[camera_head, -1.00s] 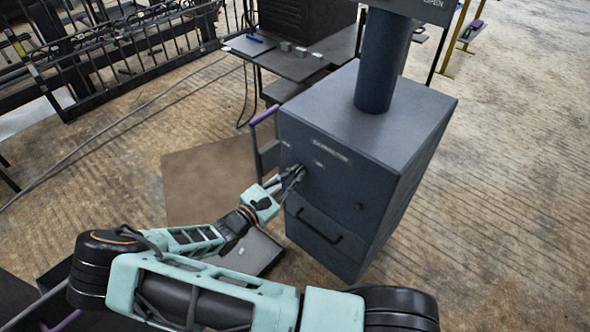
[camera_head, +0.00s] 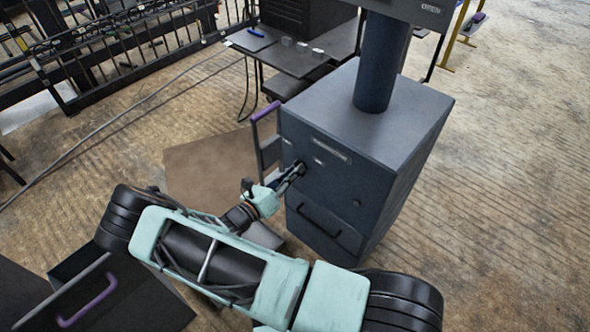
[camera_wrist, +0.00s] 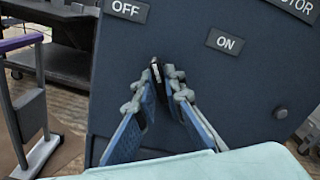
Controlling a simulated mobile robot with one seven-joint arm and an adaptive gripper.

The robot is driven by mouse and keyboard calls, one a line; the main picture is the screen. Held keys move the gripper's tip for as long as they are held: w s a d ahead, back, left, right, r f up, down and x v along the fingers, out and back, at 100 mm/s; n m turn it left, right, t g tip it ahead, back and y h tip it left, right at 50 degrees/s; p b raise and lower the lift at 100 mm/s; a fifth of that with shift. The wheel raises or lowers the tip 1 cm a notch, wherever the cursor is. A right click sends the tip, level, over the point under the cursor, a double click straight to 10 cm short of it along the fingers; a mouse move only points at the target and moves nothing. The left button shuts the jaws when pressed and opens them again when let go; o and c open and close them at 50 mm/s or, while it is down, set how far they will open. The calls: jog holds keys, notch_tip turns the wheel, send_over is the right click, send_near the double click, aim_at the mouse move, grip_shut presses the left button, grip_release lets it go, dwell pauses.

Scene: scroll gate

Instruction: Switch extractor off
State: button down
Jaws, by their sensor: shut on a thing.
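The extractor (camera_head: 400,130) is a dark blue-grey cabinet with a thick pipe (camera_head: 380,65) rising from its top. In the wrist view its front panel (camera_wrist: 255,80) carries an OFF label (camera_wrist: 126,9) at upper left and an ON label (camera_wrist: 225,41) to the right. A small dark switch lever (camera_wrist: 156,70) stands out from the panel below and between the labels. My gripper (camera_head: 298,169) is at the front panel; in the wrist view its blue fingers (camera_wrist: 160,84) close around the lever from both sides. The fingers partly hide the lever's base.
A purple-handled cart (camera_head: 265,113) stands close left of the cabinet. A dark table (camera_head: 285,58) with small blocks is at the back. A drawer unit with a purple handle (camera_head: 85,305) is at lower left.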

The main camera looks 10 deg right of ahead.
jog(key=shift+f+n, duration=0.1)
jog(key=shift+n, duration=0.5)
jog(key=c, duration=2)
grip_release()
jog(key=shift+s+a, duration=0.1)
jog(key=shift+a, duration=0.05)
jog(key=v, duration=1.1)
jog(key=shift+s+a, duration=0.25)
jog(key=shift+a, duration=0.05)
